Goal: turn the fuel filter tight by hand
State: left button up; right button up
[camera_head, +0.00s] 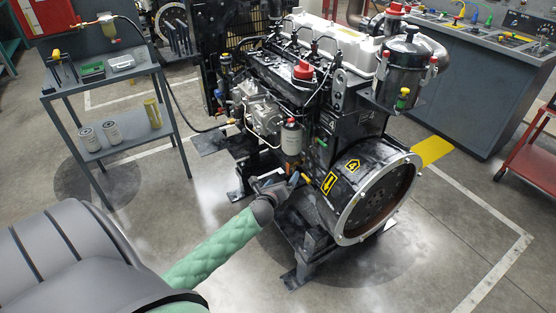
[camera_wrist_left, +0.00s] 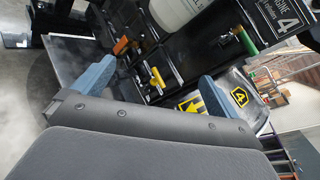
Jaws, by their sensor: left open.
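The fuel filter (camera_head: 291,138) is a white canister with a dark top, mounted upright on the near side of the diesel engine (camera_head: 300,85). In the left wrist view a white rounded canister, apparently the filter (camera_wrist_left: 180,10), is cut off by the top edge. My left gripper (camera_head: 287,182) is below the filter, close to the engine block and apart from the filter. Its two blue fingers are spread, with nothing held between them in the left wrist view (camera_wrist_left: 155,80). My right gripper is not in view.
The black flywheel housing (camera_head: 345,185) with yellow labels stands right of my gripper. A yellow-handled part (camera_wrist_left: 156,78) shows beyond the fingers. Open floor lies in front.

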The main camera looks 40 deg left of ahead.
aim_at(288, 146)
pick_arm(q)
jog(key=shift+w+a+r+m+t+h+b, duration=0.25)
jog(key=shift+w+a+r+m+t, duration=0.2)
jog(key=shift+w+a+r+m, duration=0.75)
jog(key=shift+w+a+r+m+t+h+b, duration=0.15)
jog(key=shift+w+a+r+m+t+h, duration=0.2)
jog(key=shift+w+a+m, duration=1.05)
jog(key=shift+w+a+r+m+t+h+b, duration=0.25)
jog(key=shift+w+a+r+m+t, duration=0.35)
jog(key=shift+w+m, duration=1.3)
jog(key=shift+w+a+n, duration=0.2)
jog(key=shift+w+n, duration=0.2)
jog(key=shift+w, duration=1.65)
jog(key=shift+w+a+b, duration=0.1)
jog(key=shift+w+b, duration=0.3)
jog(key=shift+w, duration=0.3)
jog(key=shift+w+a+b, duration=0.2)
jog(key=shift+w+b, duration=0.15)
jog(key=shift+w, duration=0.9)
jog(key=shift+s, duration=0.1)
jog(key=shift+r, duration=0.1)
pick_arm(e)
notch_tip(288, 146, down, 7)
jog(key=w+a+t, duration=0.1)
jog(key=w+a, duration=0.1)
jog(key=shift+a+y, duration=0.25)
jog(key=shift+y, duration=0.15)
